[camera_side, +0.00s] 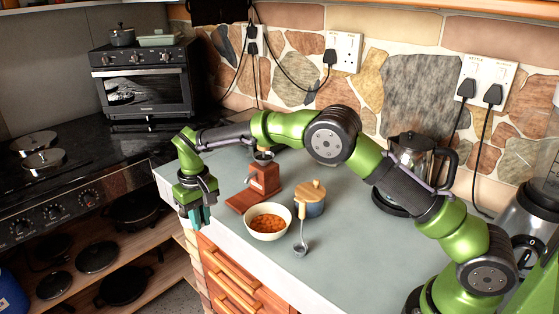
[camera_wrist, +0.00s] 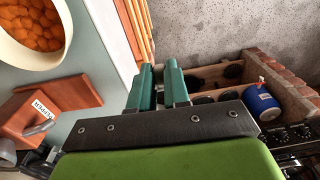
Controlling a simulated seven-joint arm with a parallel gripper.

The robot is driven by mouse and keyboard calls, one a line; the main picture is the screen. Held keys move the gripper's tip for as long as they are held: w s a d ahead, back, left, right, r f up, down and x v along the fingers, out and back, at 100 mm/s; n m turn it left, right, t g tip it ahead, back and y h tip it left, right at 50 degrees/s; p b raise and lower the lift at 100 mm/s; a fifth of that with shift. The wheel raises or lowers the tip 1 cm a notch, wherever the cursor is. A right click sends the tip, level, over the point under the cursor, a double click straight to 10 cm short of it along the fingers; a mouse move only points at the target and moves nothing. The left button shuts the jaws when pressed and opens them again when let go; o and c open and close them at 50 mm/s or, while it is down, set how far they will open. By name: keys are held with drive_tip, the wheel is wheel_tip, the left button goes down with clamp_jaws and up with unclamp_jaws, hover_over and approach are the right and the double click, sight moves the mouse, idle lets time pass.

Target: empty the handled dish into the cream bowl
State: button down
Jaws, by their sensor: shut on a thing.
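The cream bowl (camera_side: 286,234) stands on the counter near its front edge, with orange-brown pieces in it. It also shows at the upper left of the wrist view (camera_wrist: 62,62). A small grey dish with a long handle (camera_side: 300,250), ladle-like, lies on the counter just right of the bowl; I cannot see anything in it. My gripper (camera_side: 200,218) points down left of the bowl, past the counter's front edge and well apart from the dish. Its green fingers (camera_wrist: 160,85) are close together in the wrist view. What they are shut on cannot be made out.
A wooden coffee grinder (camera_side: 264,180) stands behind the bowl, and a blue pot with a wooden lid (camera_side: 311,205) to its right. A glass kettle (camera_side: 412,155) stands farther right. Below the counter edge are drawers (camera_side: 235,285) and open shelves. The counter's front middle is clear.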

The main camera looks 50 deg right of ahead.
drive_tip(key=s+d+n, duration=0.2)
drive_tip(key=s+n, duration=0.1)
drive_tip(key=s, duration=1.3)
drive_tip(key=shift+s+d+f, duration=0.25)
drive_tip(key=shift+d+f, duration=0.1)
drive_tip(key=shift+d, duration=0.1)
drive_tip(key=w+d+r+g+y, duration=0.2)
drive_tip(key=d+r+y, duration=0.1)
drive_tip(key=d+y, duration=0.5)
drive_tip(key=shift+d+r+y, duration=0.2)
drive_tip(key=shift+y, duration=0.4)
